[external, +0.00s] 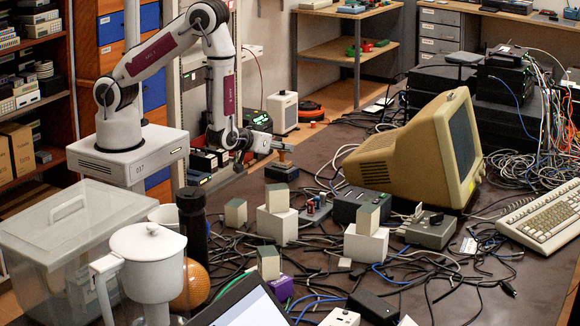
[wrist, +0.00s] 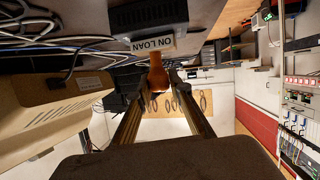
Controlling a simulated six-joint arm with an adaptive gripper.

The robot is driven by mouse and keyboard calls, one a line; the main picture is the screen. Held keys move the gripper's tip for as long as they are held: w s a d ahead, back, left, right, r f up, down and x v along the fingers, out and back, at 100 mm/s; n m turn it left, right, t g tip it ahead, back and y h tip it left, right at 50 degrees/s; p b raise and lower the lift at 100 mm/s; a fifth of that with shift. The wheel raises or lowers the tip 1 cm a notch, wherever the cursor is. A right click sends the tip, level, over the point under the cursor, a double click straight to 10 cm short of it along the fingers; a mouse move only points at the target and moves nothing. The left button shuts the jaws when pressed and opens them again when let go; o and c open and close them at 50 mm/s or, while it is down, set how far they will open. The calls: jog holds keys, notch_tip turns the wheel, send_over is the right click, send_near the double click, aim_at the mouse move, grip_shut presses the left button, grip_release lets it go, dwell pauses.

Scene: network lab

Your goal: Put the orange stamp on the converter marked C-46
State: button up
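The stamp with the orange-brown handle (wrist: 157,76) stands on a dark box in the wrist view, where it appears upside down. Its base carries a white label (wrist: 153,44) reading "ON LOAN". In the external view the stamp (external: 284,156) stands small on top of a black box (external: 282,173). My gripper (external: 284,148) reaches in level from the left at handle height. In the wrist view my gripper's two fingers (wrist: 157,88) lie on either side of the handle, with a visible gap, so it looks open. No C-46 marking is readable on any box.
Pale blocks with grey-green tops (external: 277,225) stand among tangled cables. A dark box (external: 360,206) and a grey box (external: 428,230) stand near the beige monitor (external: 415,150). A clear bin (external: 75,235) and white pot (external: 148,262) are front left. Bare brown table lies behind the stamp.

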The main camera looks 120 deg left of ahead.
jog(key=shift+o, duration=1.3)
jog(key=shift+r, duration=0.2)
jog(key=v, duration=1.2)
jog(key=shift+w, duration=0.1)
